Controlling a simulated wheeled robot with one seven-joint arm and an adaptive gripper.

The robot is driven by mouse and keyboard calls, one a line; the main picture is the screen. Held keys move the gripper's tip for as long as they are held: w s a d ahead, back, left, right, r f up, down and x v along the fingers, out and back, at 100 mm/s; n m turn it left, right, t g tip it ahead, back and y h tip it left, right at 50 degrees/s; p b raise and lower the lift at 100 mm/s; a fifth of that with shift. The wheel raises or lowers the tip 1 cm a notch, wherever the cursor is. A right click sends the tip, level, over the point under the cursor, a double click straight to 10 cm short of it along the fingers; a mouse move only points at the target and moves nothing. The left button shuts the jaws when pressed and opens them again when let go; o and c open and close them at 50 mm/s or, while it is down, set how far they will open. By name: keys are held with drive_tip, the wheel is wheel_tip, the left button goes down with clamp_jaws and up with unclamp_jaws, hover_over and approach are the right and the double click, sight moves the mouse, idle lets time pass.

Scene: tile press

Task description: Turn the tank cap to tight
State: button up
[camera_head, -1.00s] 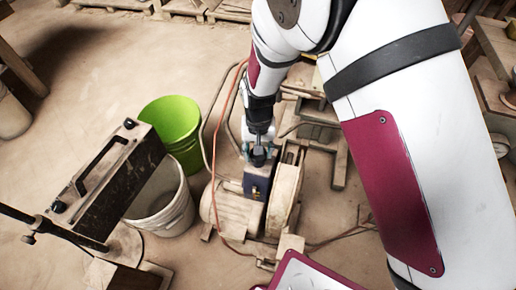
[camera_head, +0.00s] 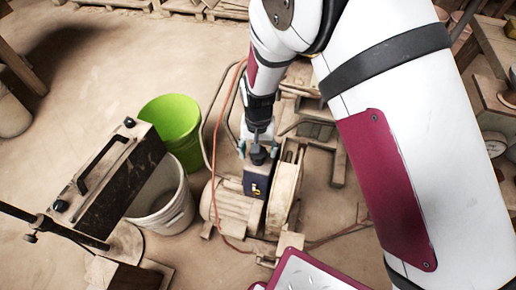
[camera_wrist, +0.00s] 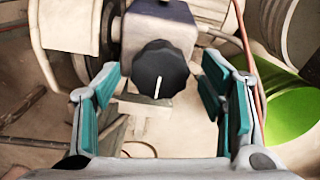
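The tank cap (camera_wrist: 160,68) is a black scalloped knob with a white line on its face, in the upper middle of the wrist view. It sits on the front of a grey-blue box (camera_wrist: 183,32); this tank (camera_head: 256,184) also shows in the head view beside a dusty motor. My gripper (camera_wrist: 165,88) is open, its teal pads standing apart to the left and right of the cap with gaps on both sides. The white line points nearly straight down. In the head view my gripper (camera_head: 257,148) is at the tank's top, its fingers small there.
A dusty motor (camera_head: 236,208) and a wheel housing (camera_head: 284,198) flank the tank. An orange cable (camera_head: 211,150) runs close on the left. A green bucket (camera_head: 171,124) and a white bucket (camera_head: 172,212) stand farther left. Bare floor lies behind them.

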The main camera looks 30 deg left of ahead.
wheel_tip(320, 180, up, 12)
idle(0.6)
idle(0.5)
drive_tip(key=d+r+m, duration=0.2)
drive_tip(key=d+r, duration=1.7)
drive_tip(key=d, duration=0.4)
drive_tip(key=s+d+r+m, duration=0.2)
drive_tip(key=s+d+r, duration=0.3)
drive_tip(key=s+d, duration=0.5)
drive_tip(key=s+d+f+m+t, duration=0.1)
drive_tip(key=s+d, duration=0.8)
drive_tip(key=s, duration=0.2)
wheel_tip(320, 180, up, 19)
drive_tip(key=t+p, duration=0.3)
drive_tip(key=p, duration=1.4)
drive_tip(key=shift+w+a+r+p, duration=0.15)
drive_tip(key=shift+w+a+p, duration=0.15)
drive_tip(key=shift+p, duration=0.1)
